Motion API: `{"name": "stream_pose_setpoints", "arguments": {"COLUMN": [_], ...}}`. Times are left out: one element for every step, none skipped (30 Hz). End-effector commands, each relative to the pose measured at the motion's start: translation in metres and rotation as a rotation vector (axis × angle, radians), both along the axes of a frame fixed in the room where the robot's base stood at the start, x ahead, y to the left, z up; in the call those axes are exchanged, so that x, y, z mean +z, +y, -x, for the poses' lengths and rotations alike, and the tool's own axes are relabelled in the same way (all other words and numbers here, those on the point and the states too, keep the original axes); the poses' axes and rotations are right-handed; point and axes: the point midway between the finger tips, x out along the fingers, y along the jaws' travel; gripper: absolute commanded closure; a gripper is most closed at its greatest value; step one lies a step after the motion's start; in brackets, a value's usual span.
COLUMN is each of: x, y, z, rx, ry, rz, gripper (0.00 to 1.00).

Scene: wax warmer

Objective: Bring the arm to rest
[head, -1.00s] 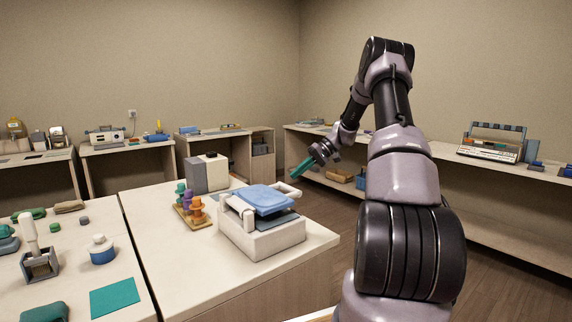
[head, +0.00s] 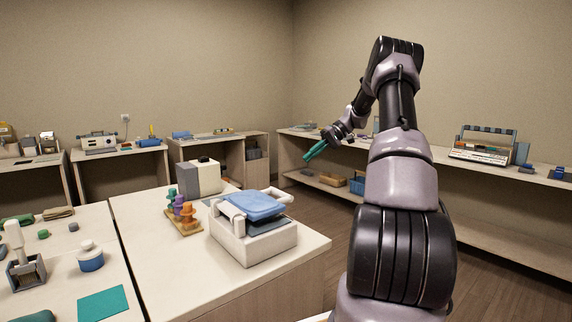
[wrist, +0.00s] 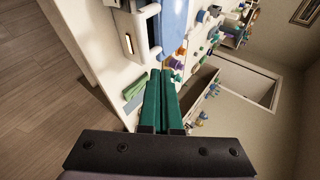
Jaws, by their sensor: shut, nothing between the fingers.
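My gripper (head: 315,152) has green fingers and hangs in the air past the right corner of the near table, above the floor gap before the back shelf. In the wrist view its fingers (wrist: 161,98) lie close together with nothing between them. My arm rises at the right of the head view and bends over toward the gripper. The wax warmer (head: 252,240), a white box with a blue lid (head: 256,205), stands on the near table, to the left of and below the gripper and apart from it.
The near table (head: 160,270) also bears a wooden rack with coloured pegs (head: 184,225) and a grey and cream box (head: 199,178). A left table holds a white-and-blue jar (head: 90,256) and a teal sheet (head: 103,303). A long shelf (head: 480,180) runs along the right wall.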

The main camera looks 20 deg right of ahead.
Motion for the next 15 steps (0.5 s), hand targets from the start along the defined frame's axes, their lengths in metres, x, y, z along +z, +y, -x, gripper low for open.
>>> {"name": "stream_pose_setpoints", "arguments": {"x": [0.0, 0.0, 0.0, 0.001, 0.003, 0.007, 0.011, 0.017, 0.025, 0.032, 0.04, 0.051, 0.059, 0.067, 0.077], "y": [0.0, 0.0, 0.001, 0.002, 0.004, 0.008, 0.013, 0.019, 0.028, 0.036, 0.044, 0.057, 0.066, 0.075, 0.087], "z": [0.0, 0.0, 0.0, 0.0, 0.001, 0.002, 0.004, 0.007, 0.011, 0.016, 0.021, 0.029, 0.036, 0.044, 0.054], "rx": [0.0, 0.0, 0.0, 0.001, 0.002, 0.004, 0.004, 0.005, 0.004, 0.003, 0.0, -0.005, -0.011, -0.019, -0.032], "ry": [0.0, 0.0, 0.0, 0.0, 0.001, 0.004, 0.008, 0.013, 0.02, 0.028, 0.033, 0.042, 0.047, 0.051, 0.055], "rz": [0.0, 0.0, 0.001, 0.004, 0.009, 0.022, 0.035, 0.052, 0.082, 0.105, 0.134, 0.174, 0.204, 0.236, 0.275], "gripper": [1.0, 1.0, 1.0, 1.0, 1.0, 1.0, 1.0, 1.0, 1.0, 1.0, 1.0, 1.0, 1.0, 1.0, 1.0]}}
